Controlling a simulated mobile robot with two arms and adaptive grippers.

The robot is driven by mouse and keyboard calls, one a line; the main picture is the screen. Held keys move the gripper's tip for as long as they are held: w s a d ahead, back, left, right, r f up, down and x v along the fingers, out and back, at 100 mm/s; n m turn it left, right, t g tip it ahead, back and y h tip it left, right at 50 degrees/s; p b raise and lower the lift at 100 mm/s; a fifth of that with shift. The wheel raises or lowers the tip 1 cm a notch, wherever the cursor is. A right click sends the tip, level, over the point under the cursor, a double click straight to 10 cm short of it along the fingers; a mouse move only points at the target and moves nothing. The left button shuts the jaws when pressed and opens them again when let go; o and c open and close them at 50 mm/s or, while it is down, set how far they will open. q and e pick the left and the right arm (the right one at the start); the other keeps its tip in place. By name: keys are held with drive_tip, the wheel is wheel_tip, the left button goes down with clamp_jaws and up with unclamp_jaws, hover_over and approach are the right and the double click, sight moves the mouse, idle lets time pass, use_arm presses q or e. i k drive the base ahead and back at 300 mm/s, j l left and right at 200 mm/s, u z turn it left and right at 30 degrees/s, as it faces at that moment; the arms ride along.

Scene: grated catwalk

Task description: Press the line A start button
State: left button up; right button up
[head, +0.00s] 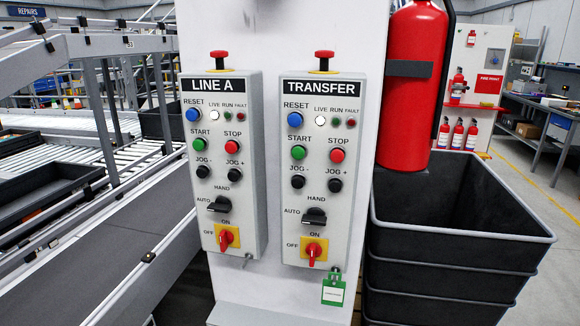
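The LINE A control box (231,170) is mounted on the left of a white panel, facing me. Its green START button (199,146) sits below the blue RESET button (193,115) and left of the red STOP button (233,147). Two black jog buttons, a black HAND/AUTO selector (220,204) and a red switch on a yellow plate (227,237) are lower down. A red mushroom button (219,58) tops the box. A white lamp (214,115) marked LIVE looks lit. Neither of my grippers is in view.
A similar TRANSFER box (323,180) with its own green START button (298,152) is to the right; a green tag (333,292) hangs below. A red fire extinguisher (416,90) and stacked black crates (459,247) stand right. A conveyor (95,240) runs along the left.

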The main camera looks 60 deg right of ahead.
sight(198, 144)
drive_tip(key=l+z, duration=0.1)
drive_tip(key=z, duration=0.85)
drive_tip(key=l+z, duration=0.1)
drive_tip(key=z, duration=0.4)
